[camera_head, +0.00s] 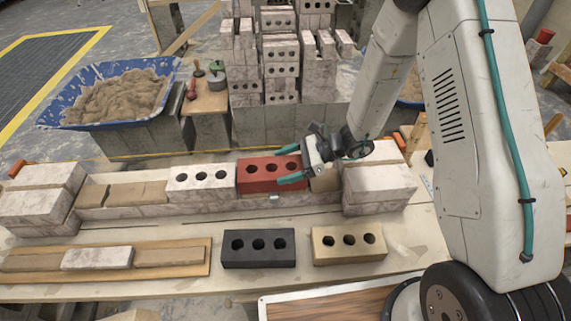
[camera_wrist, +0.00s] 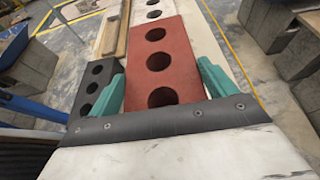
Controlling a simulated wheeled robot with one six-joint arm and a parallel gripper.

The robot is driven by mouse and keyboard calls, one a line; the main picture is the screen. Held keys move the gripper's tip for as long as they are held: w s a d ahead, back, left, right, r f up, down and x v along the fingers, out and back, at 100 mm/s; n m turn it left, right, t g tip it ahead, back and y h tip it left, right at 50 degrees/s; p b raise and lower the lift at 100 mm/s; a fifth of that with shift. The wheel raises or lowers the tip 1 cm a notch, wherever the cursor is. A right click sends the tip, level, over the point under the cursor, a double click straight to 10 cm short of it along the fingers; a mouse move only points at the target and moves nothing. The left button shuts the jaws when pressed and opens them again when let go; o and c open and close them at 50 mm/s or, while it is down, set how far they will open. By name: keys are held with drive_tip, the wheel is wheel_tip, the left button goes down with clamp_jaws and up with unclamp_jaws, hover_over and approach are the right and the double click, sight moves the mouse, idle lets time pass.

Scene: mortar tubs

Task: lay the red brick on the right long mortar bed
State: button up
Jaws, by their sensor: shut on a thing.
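The red brick (camera_head: 268,175), with three holes, is over the right part of the low wall, beside the white holed brick (camera_head: 201,182) and roughly level with it. My gripper (camera_head: 281,167) is shut on its right end, one teal finger on each long side. In the wrist view the red brick (camera_wrist: 158,58) lies lengthwise between the fingers of my gripper (camera_wrist: 161,72). Tan mortar beds (camera_head: 138,194) show left of the white brick, and a shorter tan patch (camera_head: 325,182) shows right of the red one. The brick hides what is under it; I cannot tell whether it touches.
Pale block stacks stand at the wall's left end (camera_head: 40,197) and right end (camera_head: 378,184). A black brick (camera_head: 258,249) and a yellow brick (camera_head: 349,243) lie in front. A board (camera_head: 105,276) lies front left. A blue tub (camera_head: 60,110) of mortar stands behind.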

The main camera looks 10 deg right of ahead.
drive_tip(key=shift+f, duration=0.25)
idle(0.5)
drive_tip(key=o, duration=1.9)
drive_tip(key=shift+v, duration=3.9)
drive_tip(key=shift+s+d+r+n+t+h, duration=0.15)
drive_tip(key=shift+s+d+r+n+h, duration=2.45)
drive_tip(key=shift+s+r, duration=2)
drive_tip(key=shift+s+d+r+n+t+h, duration=0.2)
drive_tip(key=shift+s+d+r+n+h, duration=1.45)
drive_tip(key=shift+s+r+n, duration=2.4)
drive_tip(key=shift+s+d+r+n+t+h, duration=0.15)
drive_tip(key=shift+s+d+r+n+h, duration=2)
drive_tip(key=shift+s+r, duration=2.9)
